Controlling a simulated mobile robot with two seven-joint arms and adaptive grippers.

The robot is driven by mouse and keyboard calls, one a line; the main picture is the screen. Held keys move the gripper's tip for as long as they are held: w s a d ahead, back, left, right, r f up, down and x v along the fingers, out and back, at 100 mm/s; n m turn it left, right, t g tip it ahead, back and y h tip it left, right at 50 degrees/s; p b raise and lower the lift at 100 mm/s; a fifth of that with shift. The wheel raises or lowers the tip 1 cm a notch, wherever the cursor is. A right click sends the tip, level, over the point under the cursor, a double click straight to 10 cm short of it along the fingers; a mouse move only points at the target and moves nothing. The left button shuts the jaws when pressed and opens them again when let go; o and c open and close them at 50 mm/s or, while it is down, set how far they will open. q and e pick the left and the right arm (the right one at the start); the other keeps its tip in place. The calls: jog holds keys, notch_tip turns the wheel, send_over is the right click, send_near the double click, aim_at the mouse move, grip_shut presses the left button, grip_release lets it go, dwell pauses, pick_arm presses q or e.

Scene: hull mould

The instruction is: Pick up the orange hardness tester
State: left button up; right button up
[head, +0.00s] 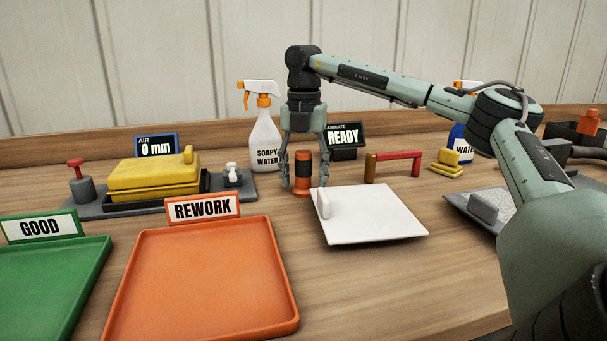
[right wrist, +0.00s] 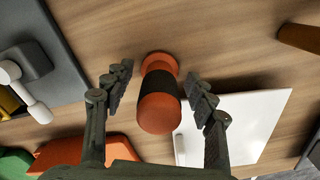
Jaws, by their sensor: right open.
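The orange hardness tester (head: 303,184) stands upright on the wooden bench, an orange cylinder with a black middle band. My right gripper (head: 305,178) points down with its open fingers on either side of it. In the right wrist view, the tester (right wrist: 159,112) lies between the two open fingertips of my right gripper (right wrist: 160,90), with a visible gap on each side. I see no contact. My left gripper is not in view.
A white panel with a handle (head: 375,215) lies just beside the tester. The soapy water bottle (head: 265,140) and READY sign (head: 345,137) stand behind. The orange REWORK tray (head: 205,280) and green GOOD tray (head: 50,280) are at the front left.

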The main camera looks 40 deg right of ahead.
aim_at(302, 152)
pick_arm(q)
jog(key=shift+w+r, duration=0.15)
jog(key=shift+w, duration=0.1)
pick_arm(e)
jog(key=shift+c, duration=1.4)
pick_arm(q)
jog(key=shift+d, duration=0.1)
pick_arm(e)
jog(key=c, duration=1)
jog(key=shift+r, duration=0.1)
notch_tip(302, 152, up, 4)
jog(key=shift+a+r, duration=0.1)
jog(key=shift+a, duration=0.05)
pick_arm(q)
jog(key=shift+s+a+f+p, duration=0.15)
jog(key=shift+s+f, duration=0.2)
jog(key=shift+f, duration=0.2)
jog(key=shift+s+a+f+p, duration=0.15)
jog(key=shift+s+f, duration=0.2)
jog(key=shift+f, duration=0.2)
pick_arm(e)
jog(key=shift+s+a+r, duration=0.95)
jog(key=shift+a+r, duration=0.15)
jog(key=shift+a, duration=0.55)
jog(key=shift+s+a+r, duration=1)
jog(key=shift+a+r, duration=0.15)
jog(key=shift+a, duration=0.45)
jog(key=shift+s+a+r, duration=0.95)
jog(key=shift+a+r, duration=0.15)
jog(key=shift+a, duration=0.55)
